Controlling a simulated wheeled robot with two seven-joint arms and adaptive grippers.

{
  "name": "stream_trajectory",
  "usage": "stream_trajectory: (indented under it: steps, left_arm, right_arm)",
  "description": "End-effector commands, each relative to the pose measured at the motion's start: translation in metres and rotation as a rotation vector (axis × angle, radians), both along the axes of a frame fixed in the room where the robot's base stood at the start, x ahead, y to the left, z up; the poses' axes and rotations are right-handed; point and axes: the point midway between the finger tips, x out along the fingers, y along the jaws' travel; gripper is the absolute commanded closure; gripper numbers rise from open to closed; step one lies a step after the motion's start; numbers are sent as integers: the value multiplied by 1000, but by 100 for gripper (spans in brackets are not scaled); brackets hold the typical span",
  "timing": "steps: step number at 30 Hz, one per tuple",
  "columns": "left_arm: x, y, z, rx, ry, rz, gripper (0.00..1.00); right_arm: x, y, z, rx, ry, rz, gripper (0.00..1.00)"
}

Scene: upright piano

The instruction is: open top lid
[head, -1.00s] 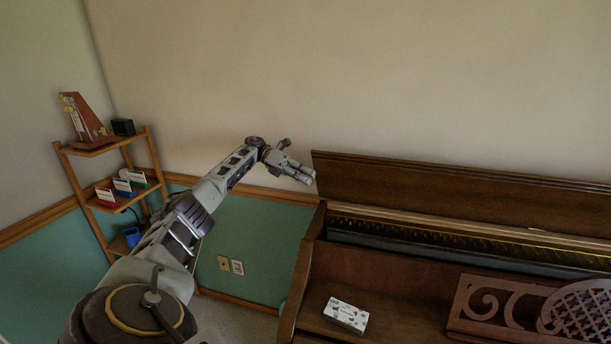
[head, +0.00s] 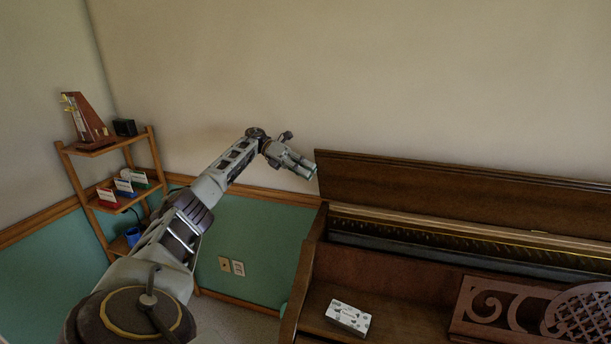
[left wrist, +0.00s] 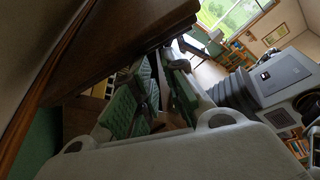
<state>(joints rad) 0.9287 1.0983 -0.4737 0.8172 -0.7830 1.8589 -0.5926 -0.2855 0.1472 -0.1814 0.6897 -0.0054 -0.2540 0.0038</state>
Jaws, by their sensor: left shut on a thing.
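The piano's top lid (head: 450,197) is a long dark brown panel. It stands raised at the back of the piano, with the opening below it uncovered. My left gripper (head: 312,172) is at the lid's left end, its fingertips at the lid's edge. It is shut on the lid, though the contact itself is hard to make out. In the left wrist view, the green-padded fingers (left wrist: 152,98) are beside the dark wood of the lid (left wrist: 105,45). My right gripper is not in view.
The open piano top shows a row of inner parts (head: 450,235). A wooden shelf (head: 115,198) with a metronome (head: 86,120) stands at left. A wall is behind the lid.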

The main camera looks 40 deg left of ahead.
Motion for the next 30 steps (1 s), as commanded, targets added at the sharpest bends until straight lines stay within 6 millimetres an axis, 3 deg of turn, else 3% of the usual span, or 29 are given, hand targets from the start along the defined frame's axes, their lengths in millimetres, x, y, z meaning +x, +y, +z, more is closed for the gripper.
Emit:
stream_trajectory:
  steps: [1,9,30]
  left_arm:
    - [5,4,38,-26,-73,25,100]
    - [4,4,68,-25,-77,23,100]
    - [5,1,69,-22,-51,17,100]
  right_arm:
    - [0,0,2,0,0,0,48]
    - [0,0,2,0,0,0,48]
    - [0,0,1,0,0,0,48]
